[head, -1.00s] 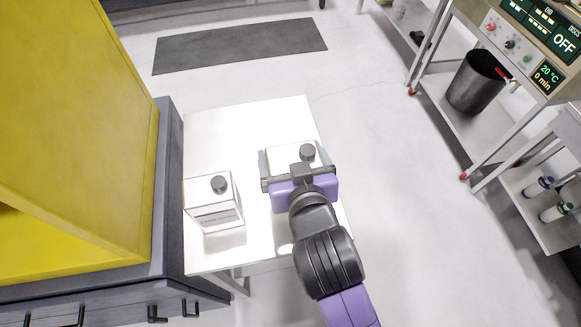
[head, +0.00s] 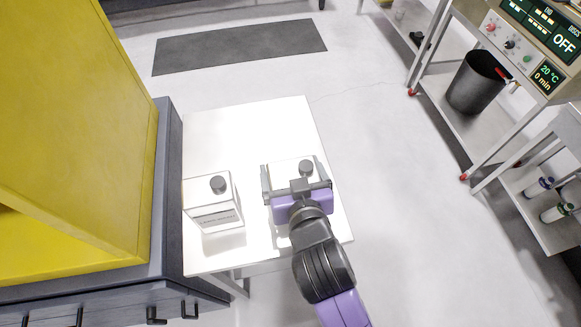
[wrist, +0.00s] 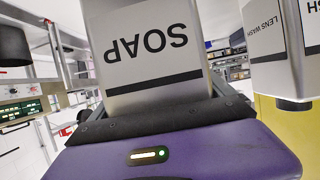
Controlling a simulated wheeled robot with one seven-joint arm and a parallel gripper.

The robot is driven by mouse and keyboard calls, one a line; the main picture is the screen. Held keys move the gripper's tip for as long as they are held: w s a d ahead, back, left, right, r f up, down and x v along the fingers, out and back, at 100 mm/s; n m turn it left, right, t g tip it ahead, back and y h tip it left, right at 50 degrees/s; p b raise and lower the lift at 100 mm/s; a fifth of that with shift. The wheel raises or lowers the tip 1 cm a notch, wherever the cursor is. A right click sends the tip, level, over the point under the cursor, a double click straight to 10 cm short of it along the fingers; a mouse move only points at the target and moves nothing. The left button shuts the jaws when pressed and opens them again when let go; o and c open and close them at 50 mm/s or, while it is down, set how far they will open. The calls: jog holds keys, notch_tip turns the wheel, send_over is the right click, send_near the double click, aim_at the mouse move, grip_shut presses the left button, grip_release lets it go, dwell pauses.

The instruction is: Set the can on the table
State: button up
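A white square can with a dark round cap (head: 306,168) is between the fingers of my gripper (head: 294,172), over the right half of the white table (head: 240,125). In the wrist view the can (wrist: 150,50) has a label reading SOAP, upside down in the picture. My gripper is shut on this can, with one finger along each side. The can's lower part is hidden, so I cannot tell whether it touches the tabletop. A second white can (head: 212,205), marked LENS WASH in the wrist view (wrist: 275,50), stands on the table's left half.
A yellow cabinet (head: 75,130) on a dark counter (head: 168,190) borders the table's left side. Steel shelving with a black bin (head: 478,82) stands at the right. A dark mat (head: 240,46) lies on the floor beyond. The table's far part is clear.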

jog(key=shift+o, duration=0.3)
jog(key=shift+r, duration=0.2)
jog(key=shift+s+d, duration=0.1)
jog(key=shift+s, duration=0.25)
jog(key=v, duration=1.1)
jog(key=shift+r, duration=0.15)
jog(key=shift+s, duration=0.1)
jog(key=s+d+f+m+h, duration=0.1)
jog(key=s+d+f, duration=0.4)
jog(key=s+d, duration=0.45)
jog(key=s+d+r+m+t+h, duration=0.1)
jog(key=s+d+r+m+h, duration=0.1)
jog(key=s+d, duration=0.8)
jog(key=shift+s+r+t+h, duration=0.4)
jog(key=shift+s+r, duration=0.25)
jog(key=shift+r, duration=0.2)
